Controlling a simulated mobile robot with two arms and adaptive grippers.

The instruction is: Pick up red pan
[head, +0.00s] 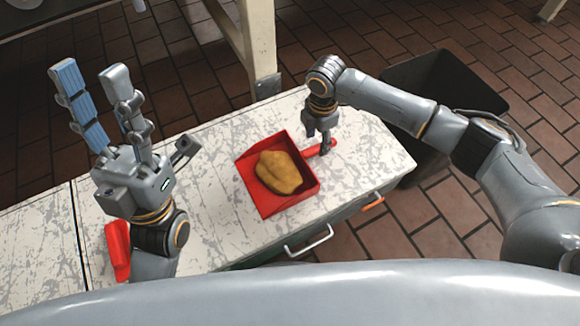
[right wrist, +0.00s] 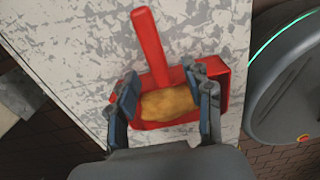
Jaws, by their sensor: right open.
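The red pan (head: 264,204) lies on the worn white counter and holds a yellow-brown lump (head: 280,172). Its red handle (head: 313,151) points up and right in the head view. My right gripper (head: 323,148) points down at the handle, partly hiding it. In the right wrist view the red pan (right wrist: 222,85) lies beyond the open right gripper (right wrist: 160,82), with one finger on each side of the handle line. Contact cannot be told. My left gripper (head: 90,72) is raised at the left, fingers pointing up, open and empty.
A red object (head: 117,250) lies on the counter (head: 230,135), partly hidden behind my left arm. A dark bin (head: 445,75) stands beyond the counter's right end. Drawer handles, one silver (head: 310,243) and one orange (head: 373,202), stick out along the front.

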